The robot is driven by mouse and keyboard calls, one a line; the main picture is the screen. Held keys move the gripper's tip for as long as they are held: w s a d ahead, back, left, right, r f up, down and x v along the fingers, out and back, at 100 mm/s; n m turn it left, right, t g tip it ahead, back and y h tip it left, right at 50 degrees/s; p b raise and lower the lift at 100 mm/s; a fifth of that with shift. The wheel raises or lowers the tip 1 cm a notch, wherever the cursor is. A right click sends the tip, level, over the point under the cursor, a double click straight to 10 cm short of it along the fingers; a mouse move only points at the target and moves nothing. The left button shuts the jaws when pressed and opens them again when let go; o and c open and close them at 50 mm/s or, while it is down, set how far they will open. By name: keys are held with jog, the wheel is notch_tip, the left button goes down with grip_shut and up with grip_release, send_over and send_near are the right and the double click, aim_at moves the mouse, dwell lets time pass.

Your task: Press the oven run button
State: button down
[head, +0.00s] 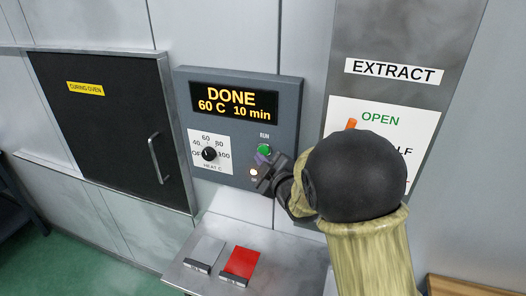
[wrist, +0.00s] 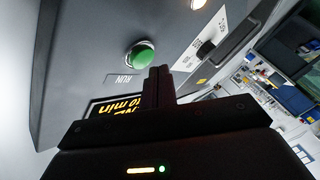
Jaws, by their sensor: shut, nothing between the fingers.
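The green run button (head: 264,150) sits on the grey oven control panel (head: 287,110), under a small RUN label. The panel's display (head: 234,102) reads DONE, 60 C, 10 min. My gripper (head: 266,172) is shut and empty, just below the button in the head view. In the wrist view the green button (wrist: 139,56) shows clear of the shut fingertips (wrist: 160,72), up and to their left. Whether the fingers touch the panel cannot be told. The curing oven door (head: 110,125) at the left is closed.
A heat dial (head: 209,154) is left of the button, and a lit round lamp (head: 254,172) is beside my fingers. A shelf (head: 215,224) below holds a grey plate (head: 206,252) and a red plate (head: 240,264). The EXTRACT panel (head: 393,72) stands at the right.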

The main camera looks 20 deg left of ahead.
dwell(0.7)
jog(key=shift+w+b, duration=0.35)
jog(key=shift+w, duration=0.05)
jog(key=shift+w+d, duration=0.1)
jog(key=shift+w, duration=0.05)
dwell(0.3)
jog(key=shift+w, duration=0.25)
dwell(0.4)
jog(key=shift+s+b, duration=0.1)
jog(key=shift+b, duration=0.2)
jog(key=shift+s+b, duration=0.5)
jog(key=shift+s, duration=0.2)
